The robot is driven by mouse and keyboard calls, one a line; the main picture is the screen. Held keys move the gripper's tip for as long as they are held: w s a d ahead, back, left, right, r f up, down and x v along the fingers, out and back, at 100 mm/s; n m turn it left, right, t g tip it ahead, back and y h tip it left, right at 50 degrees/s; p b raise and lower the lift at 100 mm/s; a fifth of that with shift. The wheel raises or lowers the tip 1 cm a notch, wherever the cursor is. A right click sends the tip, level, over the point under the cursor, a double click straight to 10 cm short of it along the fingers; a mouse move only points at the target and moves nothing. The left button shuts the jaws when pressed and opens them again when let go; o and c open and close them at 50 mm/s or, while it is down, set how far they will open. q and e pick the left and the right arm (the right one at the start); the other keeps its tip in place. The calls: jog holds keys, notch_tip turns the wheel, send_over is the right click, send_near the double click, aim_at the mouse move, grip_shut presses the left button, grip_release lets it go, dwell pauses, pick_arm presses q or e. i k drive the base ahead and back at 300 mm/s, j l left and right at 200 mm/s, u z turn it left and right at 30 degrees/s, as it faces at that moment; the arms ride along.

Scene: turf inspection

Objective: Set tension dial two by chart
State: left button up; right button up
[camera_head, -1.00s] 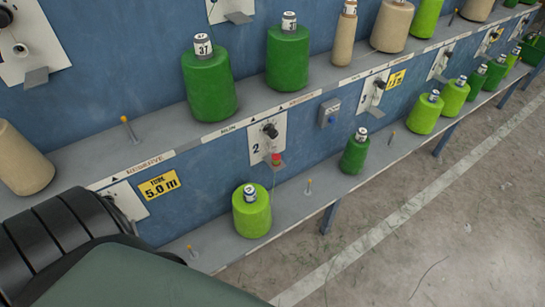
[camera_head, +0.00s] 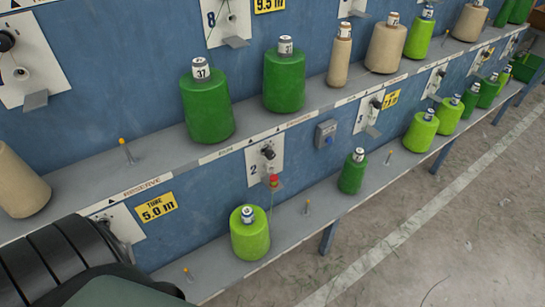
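The tension dial two plate (camera_head: 264,161) is a pale panel on the blue wall below the upper shelf, marked "2". Its dark dial knob (camera_head: 268,153) sits near the top; the setting is too small to read. A red piece (camera_head: 274,181) sticks out at the plate's lower edge. A light green yarn cone (camera_head: 249,235) stands upright below it on the lower shelf. No chart that I can make out is in view. Neither gripper shows. Dark ribbed and green parts at the lower left look like my own body.
The upper shelf (camera_head: 160,150) holds green and beige cones. A darker green cone (camera_head: 352,172) stands right of dial two on the lower shelf. The floor (camera_head: 440,235) at the right is mostly clear.

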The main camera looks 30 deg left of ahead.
aim_at(270, 154)
jog(key=u, duration=3.1)
jog(key=z, duration=2)
jog(key=u, duration=0.4)
jog(key=i+l+u, duration=0.25)
jog(key=l, duration=0.15)
jog(key=l+u, duration=0.25)
jog(key=l, duration=0.2)
jog(key=i+l+u, duration=0.25)
jog(key=l, duration=0.2)
jog(key=k, duration=0.1)
